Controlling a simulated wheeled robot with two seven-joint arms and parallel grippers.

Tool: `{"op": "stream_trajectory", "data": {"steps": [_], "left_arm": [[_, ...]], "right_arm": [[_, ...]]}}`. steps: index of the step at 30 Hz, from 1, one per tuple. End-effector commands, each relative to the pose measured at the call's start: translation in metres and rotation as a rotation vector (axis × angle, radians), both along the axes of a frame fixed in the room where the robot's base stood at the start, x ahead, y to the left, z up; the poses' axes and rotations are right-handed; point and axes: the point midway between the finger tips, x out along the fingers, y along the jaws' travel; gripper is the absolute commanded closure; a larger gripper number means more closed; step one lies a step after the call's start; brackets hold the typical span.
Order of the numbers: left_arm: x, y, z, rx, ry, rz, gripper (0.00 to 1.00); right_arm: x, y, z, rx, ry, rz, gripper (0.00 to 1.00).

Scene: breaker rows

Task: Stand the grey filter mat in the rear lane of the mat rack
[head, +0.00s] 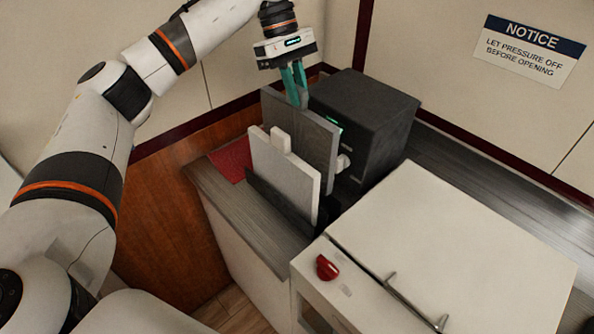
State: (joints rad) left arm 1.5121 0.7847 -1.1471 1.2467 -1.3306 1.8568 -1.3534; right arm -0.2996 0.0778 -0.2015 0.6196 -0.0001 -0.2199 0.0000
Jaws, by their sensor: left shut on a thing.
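The grey filter mat (312,133) is an upright dark grey panel, behind a white mat (284,175). My left gripper (299,98) comes from above with its green fingers shut on the grey mat's top edge. The dark mat rack (278,205) shows low in front of the white mat, on the grey counter. The white mat stands upright with a tab on its top edge. It hides the grey mat's lower part and the rear lane, so I cannot tell whether the grey mat's bottom is in the lane. My right gripper is out of view.
A black box (372,115) with a small green display stands close behind and right of the mats. A red cloth or pad (232,160) lies on the counter to the left. A white cabinet (455,245) with a red knob (327,267) and a bar handle is at front right.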

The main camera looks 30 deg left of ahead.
Motion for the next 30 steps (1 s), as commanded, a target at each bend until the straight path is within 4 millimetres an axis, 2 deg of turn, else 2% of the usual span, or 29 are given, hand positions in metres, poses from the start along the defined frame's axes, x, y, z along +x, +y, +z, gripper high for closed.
{"op": "stream_trajectory", "data": {"steps": [6,13,18,28,29,30], "left_arm": [[-0.001,0.001,-0.037,0.001,0.003,0.001,1.00],[-0.001,0.001,-0.056,0.000,0.003,0.002,1.00],[-0.001,0.000,-0.079,0.000,0.002,0.001,1.00],[0.000,0.000,-0.087,0.000,-0.001,0.001,1.00],[0.000,0.000,-0.088,0.000,0.000,0.001,0.82],[0.000,0.000,-0.087,0.000,0.000,0.001,0.76]], "right_arm": [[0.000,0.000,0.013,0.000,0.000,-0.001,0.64],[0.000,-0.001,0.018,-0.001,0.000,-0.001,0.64],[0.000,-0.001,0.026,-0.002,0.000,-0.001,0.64],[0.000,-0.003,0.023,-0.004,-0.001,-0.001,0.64],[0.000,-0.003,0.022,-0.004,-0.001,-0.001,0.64],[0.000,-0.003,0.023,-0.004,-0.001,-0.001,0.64]]}}
